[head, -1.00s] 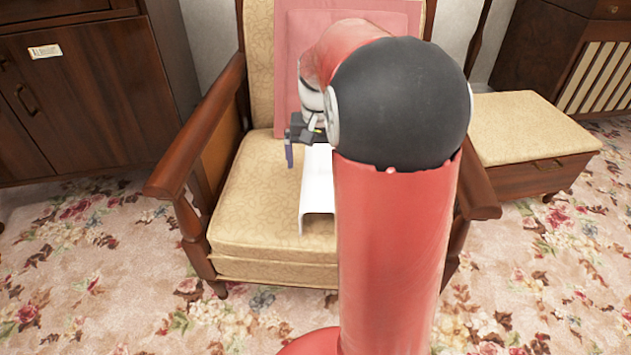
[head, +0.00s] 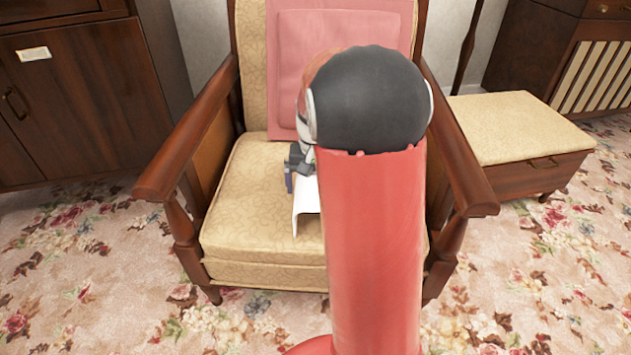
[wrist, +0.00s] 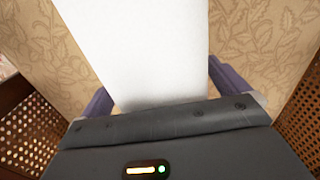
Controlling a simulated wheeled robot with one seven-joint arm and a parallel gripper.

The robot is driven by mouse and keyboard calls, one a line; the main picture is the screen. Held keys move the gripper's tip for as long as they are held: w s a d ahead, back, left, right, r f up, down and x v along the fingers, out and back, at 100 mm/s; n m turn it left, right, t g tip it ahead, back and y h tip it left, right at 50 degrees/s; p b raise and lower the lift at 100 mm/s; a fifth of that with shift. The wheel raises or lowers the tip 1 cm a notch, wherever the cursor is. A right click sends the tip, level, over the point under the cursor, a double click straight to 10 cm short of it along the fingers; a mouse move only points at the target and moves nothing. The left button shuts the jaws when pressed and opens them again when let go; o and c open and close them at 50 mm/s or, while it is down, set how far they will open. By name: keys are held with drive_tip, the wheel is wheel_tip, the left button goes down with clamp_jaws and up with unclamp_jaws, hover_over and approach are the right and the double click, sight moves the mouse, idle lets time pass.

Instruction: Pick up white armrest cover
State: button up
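The white armrest cover (head: 306,208) is a bent white sheet lying on the chair's seat, with its front edge and left side showing in the head view. My arm hides its right part. My gripper (head: 292,170) is low over the seat at the cover's far left side. In the wrist view the cover (wrist: 145,45) runs between the two purple fingers of my gripper (wrist: 160,84). The fingers are wide apart, one beside each edge of the cover. I cannot tell whether they touch it.
The armchair's beige seat (head: 245,205) lies between two wooden armrests, left (head: 190,140) and right (head: 462,150). A pink cloth (head: 290,30) hangs on the backrest. A padded stool (head: 520,130) stands to the right, a dark cabinet (head: 75,100) to the left.

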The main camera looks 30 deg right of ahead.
drive_tip(key=c, duration=0.8)
drive_tip(key=shift+r, duration=0.15)
